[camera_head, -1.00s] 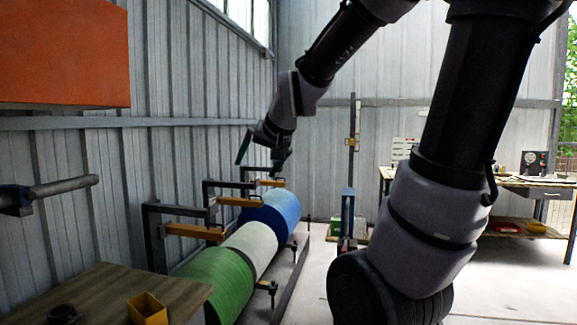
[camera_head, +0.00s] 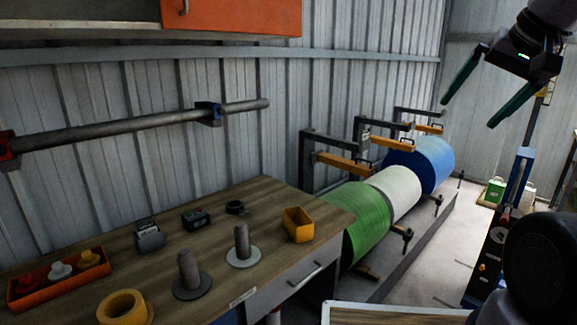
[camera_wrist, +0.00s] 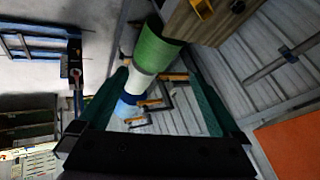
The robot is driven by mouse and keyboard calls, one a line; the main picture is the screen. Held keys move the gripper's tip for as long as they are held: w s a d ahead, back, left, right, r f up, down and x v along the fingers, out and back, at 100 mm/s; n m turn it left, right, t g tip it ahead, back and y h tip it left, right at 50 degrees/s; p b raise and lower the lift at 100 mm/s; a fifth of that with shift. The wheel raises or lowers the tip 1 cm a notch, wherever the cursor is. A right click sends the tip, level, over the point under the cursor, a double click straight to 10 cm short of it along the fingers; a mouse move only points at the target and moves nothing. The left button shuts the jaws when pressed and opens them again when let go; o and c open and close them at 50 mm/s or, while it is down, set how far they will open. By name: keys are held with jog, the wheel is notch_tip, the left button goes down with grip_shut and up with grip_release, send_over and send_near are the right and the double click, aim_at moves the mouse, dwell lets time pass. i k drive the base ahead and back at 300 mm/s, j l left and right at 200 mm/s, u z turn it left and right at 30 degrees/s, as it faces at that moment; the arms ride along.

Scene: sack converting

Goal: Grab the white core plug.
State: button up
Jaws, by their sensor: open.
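A white core plug (camera_head: 61,270) sits in an orange tray (camera_head: 70,286) on the wooden workbench at lower left in the head view. My gripper (camera_head: 468,112) is at the upper right of the head view, open and empty, high up and far from the tray. The wrist view also shows its spread green fingers (camera_wrist: 160,106), with the rolls beyond them. The plug does not show in the wrist view.
The bench (camera_head: 222,213) also carries a yellow ring (camera_head: 124,307), two spindles on round bases (camera_head: 188,275), a yellow bin (camera_head: 298,226) and small devices. A wall bar (camera_head: 110,127) and orange cabinet (camera_head: 232,14) are above. Green, white and blue rolls (camera_head: 357,220) stand right of the bench.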

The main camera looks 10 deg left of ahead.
aim_at(60, 272)
jog(key=u, duration=2.2)
